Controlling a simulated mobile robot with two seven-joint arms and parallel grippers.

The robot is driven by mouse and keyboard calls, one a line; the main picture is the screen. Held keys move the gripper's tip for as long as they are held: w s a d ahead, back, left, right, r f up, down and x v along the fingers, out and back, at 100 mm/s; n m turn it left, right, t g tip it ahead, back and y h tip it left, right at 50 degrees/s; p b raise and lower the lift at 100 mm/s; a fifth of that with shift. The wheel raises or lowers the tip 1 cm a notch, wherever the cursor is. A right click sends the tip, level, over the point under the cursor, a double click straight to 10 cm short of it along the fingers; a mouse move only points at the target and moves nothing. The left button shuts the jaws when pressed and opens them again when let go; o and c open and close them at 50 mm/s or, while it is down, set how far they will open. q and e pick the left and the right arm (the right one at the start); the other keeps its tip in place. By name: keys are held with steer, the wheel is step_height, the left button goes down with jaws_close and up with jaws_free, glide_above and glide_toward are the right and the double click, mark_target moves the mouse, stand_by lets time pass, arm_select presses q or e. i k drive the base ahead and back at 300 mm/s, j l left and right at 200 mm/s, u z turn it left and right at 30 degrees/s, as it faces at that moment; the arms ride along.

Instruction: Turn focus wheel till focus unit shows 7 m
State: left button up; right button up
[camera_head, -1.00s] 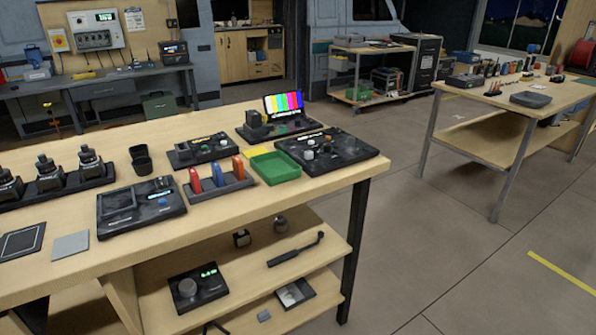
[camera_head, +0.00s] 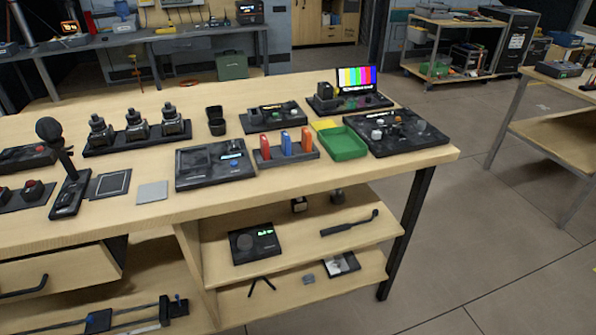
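A black unit (camera_head: 268,248) with a round dark wheel (camera_head: 244,241) and a small lit green display (camera_head: 265,232) lies on the upper shelf under the workbench. It looks like the focus unit, but the display's figures are too small to read. The wheel is on the unit's left part and the display is at its upper right. Neither of my grippers is in view.
The workbench (camera_head: 330,179) above the shelf (camera_head: 300,238) carries several devices, including a green tray (camera_head: 343,146). A black bar with a handle (camera_head: 350,224) lies right of the unit. A dark bench leg (camera_head: 408,235) stands further right. The floor in front is clear.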

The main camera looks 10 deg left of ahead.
mark_target(245, 242)
steer(key=i+l+u, duration=0.2)
steer(key=u, duration=0.5)
steer(key=i+l+u, duration=0.2)
steer(key=l, duration=0.15)
steer(key=l+u, duration=0.2)
steer(key=l, duration=0.15)
steer(key=i+l, duration=0.1)
steer(key=l, duration=0.25)
steer(key=i+l, duration=0.15)
steer(key=l, duration=0.2)
steer(key=i+l+u, duration=0.1)
steer(key=l, duration=0.2)
steer(key=i+l, duration=0.1)
steer(key=l, duration=0.25)
